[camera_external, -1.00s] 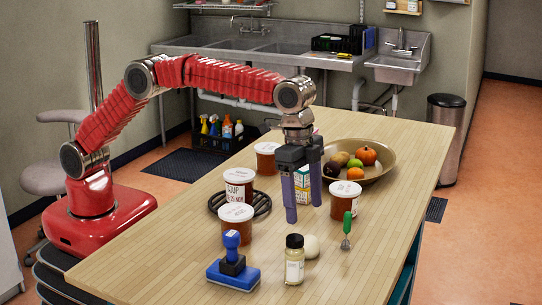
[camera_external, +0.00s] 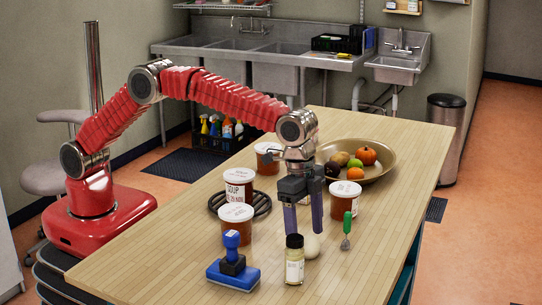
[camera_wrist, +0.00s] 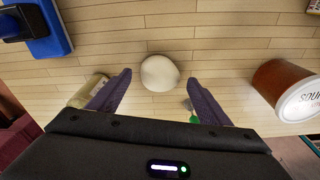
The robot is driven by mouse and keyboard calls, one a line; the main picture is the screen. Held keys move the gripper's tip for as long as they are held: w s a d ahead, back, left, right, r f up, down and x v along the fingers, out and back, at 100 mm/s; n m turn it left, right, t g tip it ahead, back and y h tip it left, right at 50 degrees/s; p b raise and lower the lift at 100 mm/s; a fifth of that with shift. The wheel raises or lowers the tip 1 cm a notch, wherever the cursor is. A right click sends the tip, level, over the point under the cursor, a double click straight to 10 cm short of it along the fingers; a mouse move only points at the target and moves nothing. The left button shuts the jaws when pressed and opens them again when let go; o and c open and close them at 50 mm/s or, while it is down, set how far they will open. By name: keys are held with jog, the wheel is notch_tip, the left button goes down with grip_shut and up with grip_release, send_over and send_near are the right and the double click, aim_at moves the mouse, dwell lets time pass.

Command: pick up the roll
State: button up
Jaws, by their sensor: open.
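The roll (camera_external: 312,248) is a small, pale, rounded bun lying on the wooden table, just behind a small jar. In the wrist view the roll (camera_wrist: 160,73) is centred in the gap at the two dark fingertips. My gripper (camera_external: 304,231) points down above the roll, open and empty. In the external view one finger overlaps the top of the roll. I cannot tell exactly how high the fingertips are above the table.
A jar with a dark lid (camera_external: 294,262) stands close beside the roll. A green-handled tool (camera_external: 347,230) is to the right. A blue stamp (camera_external: 233,272), soup tubs (camera_external: 344,202) and a fruit bowl (camera_external: 383,172) are around. The front right table is clear.

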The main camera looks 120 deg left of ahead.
aim_at(306, 236)
jog(key=shift+w+f, duration=0.15)
jog(key=shift+f, duration=1.25)
jog(key=shift+c, duration=0.5)
jog(key=c, duration=1)
jog(key=shift+r, duration=0.1)
notch_tip(306, 236, up, 10)
jog(key=shift+f, duration=0.1)
